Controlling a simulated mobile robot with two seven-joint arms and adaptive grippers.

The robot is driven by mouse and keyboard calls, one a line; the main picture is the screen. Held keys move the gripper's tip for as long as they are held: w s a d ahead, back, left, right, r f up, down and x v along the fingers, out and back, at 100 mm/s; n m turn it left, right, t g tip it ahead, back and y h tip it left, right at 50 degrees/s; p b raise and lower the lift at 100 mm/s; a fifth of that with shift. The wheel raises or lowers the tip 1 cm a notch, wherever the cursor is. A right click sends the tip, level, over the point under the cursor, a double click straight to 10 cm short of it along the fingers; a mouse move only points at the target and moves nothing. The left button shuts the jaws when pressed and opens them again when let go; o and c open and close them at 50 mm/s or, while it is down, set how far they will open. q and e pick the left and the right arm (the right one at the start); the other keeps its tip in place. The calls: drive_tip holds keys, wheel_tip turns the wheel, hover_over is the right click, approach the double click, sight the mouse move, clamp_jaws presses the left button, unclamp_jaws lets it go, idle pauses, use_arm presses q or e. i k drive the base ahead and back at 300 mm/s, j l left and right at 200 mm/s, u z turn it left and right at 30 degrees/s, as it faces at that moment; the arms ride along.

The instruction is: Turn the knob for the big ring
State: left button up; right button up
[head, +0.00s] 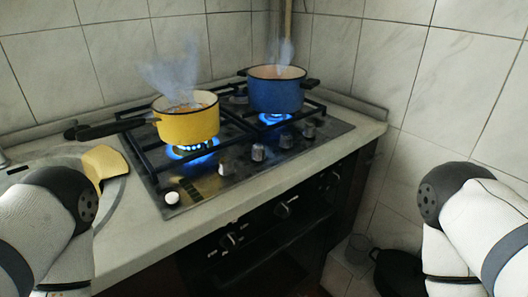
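A gas hob (215,185) is set in the counter, with a row of several metallic knobs (258,152) along its right-hand side. The knob nearest me (225,167) is at the lower left end of the row; the farthest (310,130) is near the back right. A yellow pot (188,124) steams over a lit blue flame (192,150) at the front left. A blue pot (275,94) steams over another flame (273,118) at the back. Which ring is the big one I cannot tell for certain. Only my arm links show at both sides; neither gripper is in view.
A white round button (171,197) sits at the hob's near corner. The oven front below has dark knobs (283,210). Tiled walls close the back.

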sight(256, 155)
drive_tip(key=l+z, duration=0.1)
drive_tip(key=l, duration=0.25)
drive_tip(key=i+l, duration=0.15)
drive_tip(key=l, duration=0.2)
drive_tip(key=i+l+z, duration=0.15)
drive_tip(key=l, duration=0.6)
drive_tip(key=i+l+z, duration=0.15)
drive_tip(key=l, duration=0.15)
drive_tip(key=j, duration=0.95)
